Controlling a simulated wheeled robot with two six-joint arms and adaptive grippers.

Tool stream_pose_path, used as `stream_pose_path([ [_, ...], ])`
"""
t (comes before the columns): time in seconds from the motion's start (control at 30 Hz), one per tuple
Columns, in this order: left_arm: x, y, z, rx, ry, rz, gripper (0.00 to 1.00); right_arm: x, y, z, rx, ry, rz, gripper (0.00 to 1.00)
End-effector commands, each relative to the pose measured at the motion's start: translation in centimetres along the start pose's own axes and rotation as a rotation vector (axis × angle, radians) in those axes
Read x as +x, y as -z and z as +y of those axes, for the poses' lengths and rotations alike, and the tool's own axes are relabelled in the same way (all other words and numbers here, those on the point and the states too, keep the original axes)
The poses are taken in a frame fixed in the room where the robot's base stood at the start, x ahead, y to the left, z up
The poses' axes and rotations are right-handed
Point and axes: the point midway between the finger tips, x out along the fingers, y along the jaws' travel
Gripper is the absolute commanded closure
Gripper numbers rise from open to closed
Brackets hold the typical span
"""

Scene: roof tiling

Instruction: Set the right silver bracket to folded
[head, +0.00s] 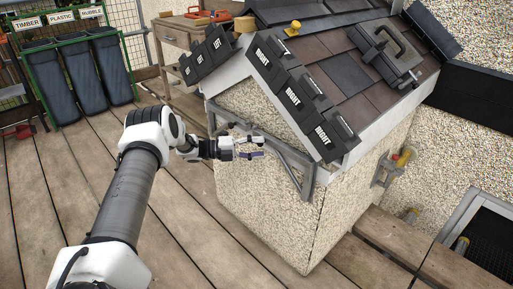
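A silver metal bracket (302,179) is on the near pebbled wall of the small roof model, just under the right part of the eave. It has a bar along the wall and a slanting strut. My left gripper (263,148) is in front of the wall, just left of the right bracket. Its fingers look apart with nothing between them. Whether it touches the bracket I cannot tell. My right gripper is out of view.
Dark tiles marked RIGHT (292,95) overhang the eave above the bracket. A grey case (385,55) lies on the roof. Labelled bins (70,80) and a wooden workbench (180,35) stand behind. The plank deck (190,225) at the left front is clear.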

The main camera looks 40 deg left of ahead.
Motion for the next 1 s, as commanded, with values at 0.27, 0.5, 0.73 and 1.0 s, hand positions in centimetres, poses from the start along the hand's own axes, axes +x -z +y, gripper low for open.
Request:
stream_pose_path([
  [0.27, -2.6, -0.1, -0.2, 0.002, 0.003, -0.005, 0.49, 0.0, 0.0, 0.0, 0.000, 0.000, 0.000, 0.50],
  [0.5, -8.8, -0.1, 0.0, 0.000, 0.001, -0.003, 0.49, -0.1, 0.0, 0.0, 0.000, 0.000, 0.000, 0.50],
  [0.73, -11.8, 0.0, 0.1, -0.001, 0.000, 0.001, 0.49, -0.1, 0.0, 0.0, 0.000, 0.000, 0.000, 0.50],
  [1.0, -11.9, 0.0, 0.1, -0.001, -0.001, 0.001, 0.49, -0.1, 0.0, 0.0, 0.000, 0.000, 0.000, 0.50],
])
